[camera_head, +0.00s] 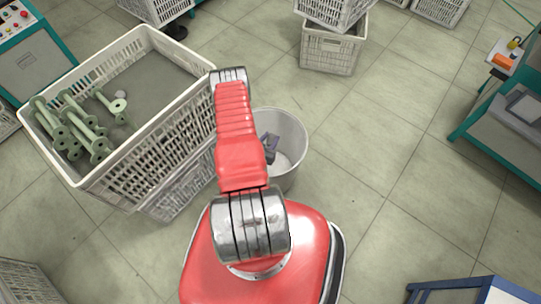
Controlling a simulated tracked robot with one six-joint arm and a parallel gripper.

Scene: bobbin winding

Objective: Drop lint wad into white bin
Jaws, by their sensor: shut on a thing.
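The white bin (296,127) is a round, open-topped bin standing on the floor just right of my red arm. My gripper (270,147) is small and dark grey. It shows over the bin's opening, partly hidden behind my arm. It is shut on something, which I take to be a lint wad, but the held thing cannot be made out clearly. The bin's pale inside shows below the gripper. A small grey lump (120,94), possibly another piece of lint, lies in the large crate at the left.
The large white crate (178,131) at the left holds several pale green bobbins (90,146) and sits close to my arm. Stacked crates (330,53) stand behind the bin. A teal-framed bench (500,139) is at the right. The floor between the bin and bench is clear.

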